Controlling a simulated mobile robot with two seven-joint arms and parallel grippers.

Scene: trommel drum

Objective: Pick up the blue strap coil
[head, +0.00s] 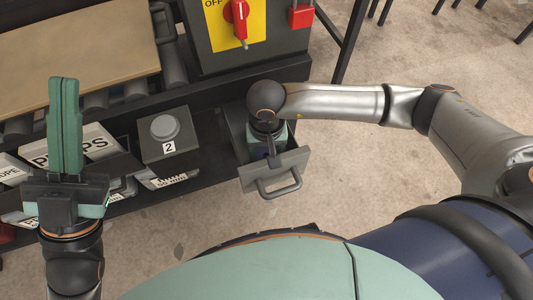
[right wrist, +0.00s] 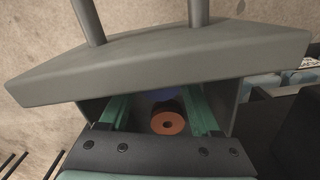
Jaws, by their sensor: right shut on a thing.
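The blue strap coil (right wrist: 153,96) shows only in part in the right wrist view, between the green fingers deep in an open grey drawer. My right gripper (right wrist: 158,104) reaches down into that drawer and is shut on the blue coil; the exact contact is dim. In the head view my right gripper (head: 272,140) is mostly hidden by its wrist and the drawer front. My left gripper (head: 65,125) points up at the left, its green fingers together and empty.
The drawer (head: 275,172) stands pulled out, its handle facing me. A copper-coloured roll (right wrist: 168,122) with a hole lies beside the blue coil. A grey button box marked 2 (head: 168,145), labelled bins (head: 95,145) and a red switch (head: 238,20) are nearby. Open floor lies right.

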